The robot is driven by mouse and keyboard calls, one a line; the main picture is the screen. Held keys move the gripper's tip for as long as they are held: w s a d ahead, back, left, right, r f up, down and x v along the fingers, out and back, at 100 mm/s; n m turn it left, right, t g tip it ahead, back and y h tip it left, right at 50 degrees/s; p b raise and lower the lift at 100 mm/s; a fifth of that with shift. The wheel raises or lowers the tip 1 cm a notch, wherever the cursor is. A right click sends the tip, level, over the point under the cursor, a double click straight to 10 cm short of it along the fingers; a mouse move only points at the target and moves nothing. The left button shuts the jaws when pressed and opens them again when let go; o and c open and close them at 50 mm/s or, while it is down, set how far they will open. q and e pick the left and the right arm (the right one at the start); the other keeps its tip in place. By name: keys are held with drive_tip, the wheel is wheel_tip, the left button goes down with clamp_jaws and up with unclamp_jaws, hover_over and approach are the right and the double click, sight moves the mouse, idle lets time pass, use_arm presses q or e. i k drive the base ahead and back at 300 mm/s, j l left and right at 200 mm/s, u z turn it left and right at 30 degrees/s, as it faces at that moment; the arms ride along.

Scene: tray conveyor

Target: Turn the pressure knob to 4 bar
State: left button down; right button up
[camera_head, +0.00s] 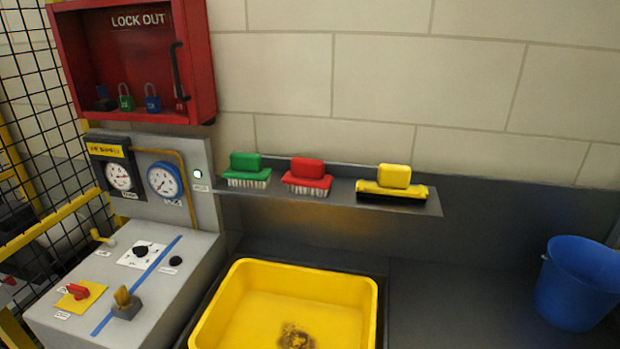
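A black knob (140,251) sits on a white marked plate (128,262) on top of the grey control box (175,300) at the lower left. It looks like the pressure knob, but its marks are too small to read, so I cannot tell its setting. Two round gauges stand on the panel behind: a white-faced one in a dark housing (119,177) and a blue-rimmed one (164,180). Their readings are not legible. Neither of my grippers is in view.
Near the knob are a red switch (76,291) on a yellow plate, a yellow-handled lever (102,237), a small black button (176,261) and a tan upright piece (124,300). A yellow tray (368,310) lies right of the box. A shelf (345,196) holds brushes.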

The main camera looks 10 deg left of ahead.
sight(141, 251)
drive_tip(key=u, duration=1.3)
